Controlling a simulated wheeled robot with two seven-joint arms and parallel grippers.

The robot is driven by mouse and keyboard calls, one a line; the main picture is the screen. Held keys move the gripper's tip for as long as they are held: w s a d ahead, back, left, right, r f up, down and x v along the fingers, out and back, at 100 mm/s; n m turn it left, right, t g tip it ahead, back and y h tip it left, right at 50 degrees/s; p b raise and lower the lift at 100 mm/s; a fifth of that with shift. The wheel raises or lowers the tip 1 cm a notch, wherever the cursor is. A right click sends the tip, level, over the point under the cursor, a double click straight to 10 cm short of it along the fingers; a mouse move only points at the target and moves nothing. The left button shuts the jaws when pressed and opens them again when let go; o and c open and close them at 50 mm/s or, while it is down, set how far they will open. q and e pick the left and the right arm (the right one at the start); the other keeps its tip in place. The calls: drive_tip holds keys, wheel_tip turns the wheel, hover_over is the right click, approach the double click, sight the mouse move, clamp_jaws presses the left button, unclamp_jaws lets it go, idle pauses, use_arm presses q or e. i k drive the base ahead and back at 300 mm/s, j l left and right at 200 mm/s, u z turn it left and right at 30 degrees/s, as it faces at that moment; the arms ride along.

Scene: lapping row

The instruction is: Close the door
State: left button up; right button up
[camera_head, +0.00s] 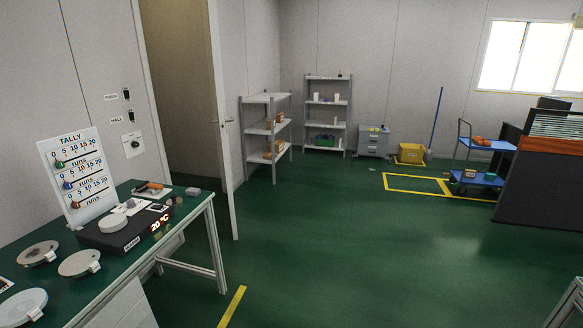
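The door (222,130) is a tall pale panel, seen nearly edge-on, standing open into the room to the right of the doorway. A small lever handle (229,120) shows on its right side. The open doorway (178,85) lies to its left, with a brownish space behind. The door's foot reaches the green floor just past the workbench's far right corner. Neither of my grippers is in view.
A green-topped workbench (190,215) with a tally board (78,177) and several round discs fills the left front, close to the doorway. Shelves (268,133) stand behind the door. A dark partition (545,180) and blue cart (478,180) are at right. The middle floor is clear.

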sight(213, 28)
drive_tip(key=i, duration=1.05)
drive_tip(key=i+l+u, duration=0.15)
drive_tip(key=i, duration=0.85)
drive_tip(key=i+l+u, duration=0.1)
drive_tip(key=i+u, duration=0.25)
drive_tip(key=i+l+u, duration=0.3)
drive_tip(key=i, duration=0.2)
drive_tip(key=i+l+u, duration=0.35)
drive_tip(key=i+j, duration=0.05)
